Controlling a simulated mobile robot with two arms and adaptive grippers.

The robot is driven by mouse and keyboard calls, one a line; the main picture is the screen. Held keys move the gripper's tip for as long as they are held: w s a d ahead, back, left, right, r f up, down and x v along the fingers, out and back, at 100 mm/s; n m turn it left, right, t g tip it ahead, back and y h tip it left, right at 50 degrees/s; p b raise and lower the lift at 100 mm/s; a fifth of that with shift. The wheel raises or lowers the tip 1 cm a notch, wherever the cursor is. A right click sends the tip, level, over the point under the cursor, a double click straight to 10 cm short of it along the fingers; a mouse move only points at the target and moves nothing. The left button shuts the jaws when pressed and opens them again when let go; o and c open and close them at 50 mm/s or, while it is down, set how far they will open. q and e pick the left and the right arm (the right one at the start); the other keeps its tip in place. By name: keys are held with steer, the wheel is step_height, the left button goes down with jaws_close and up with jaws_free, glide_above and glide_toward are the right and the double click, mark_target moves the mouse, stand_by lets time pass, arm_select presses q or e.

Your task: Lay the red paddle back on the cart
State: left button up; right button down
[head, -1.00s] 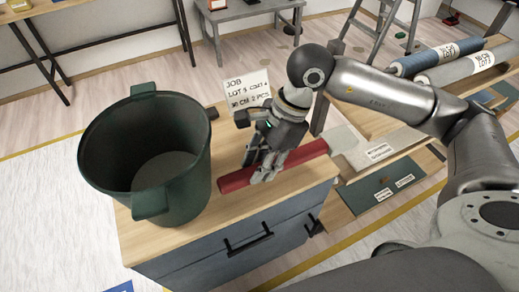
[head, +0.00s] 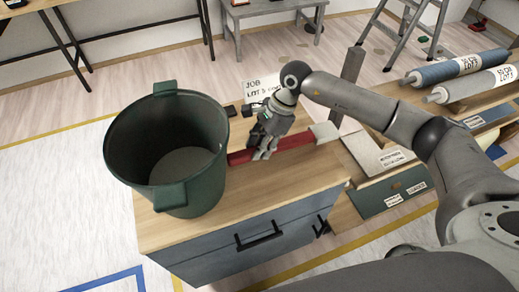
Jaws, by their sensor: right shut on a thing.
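The red paddle (head: 296,141) has a long red body and a pale grey end piece at its right. It lies level across the back part of the wood-topped cart (head: 245,210), behind the bare front of the top. My right gripper (head: 262,154) reaches down from the right and is shut on the paddle around its middle. The paddle's left end meets the green bucket's edge in the picture. I cannot tell whether the paddle touches the cart top. My left gripper is not in view.
A large green bucket (head: 128,150) stands on the cart's left side. A job card (head: 262,86) stands at the back, partly hidden by my gripper. A small dark object (head: 229,111) lies beside it. Rolls (head: 455,66) and boards lie on a bench at the right. The cart's front top is clear.

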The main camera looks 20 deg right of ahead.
steer(key=shift+w+f+p, duration=0.25)
steer(key=shift+f+p, duration=0.2)
steer(key=shift+f, duration=1.1)
steer(key=c, duration=1.1)
jaws_free()
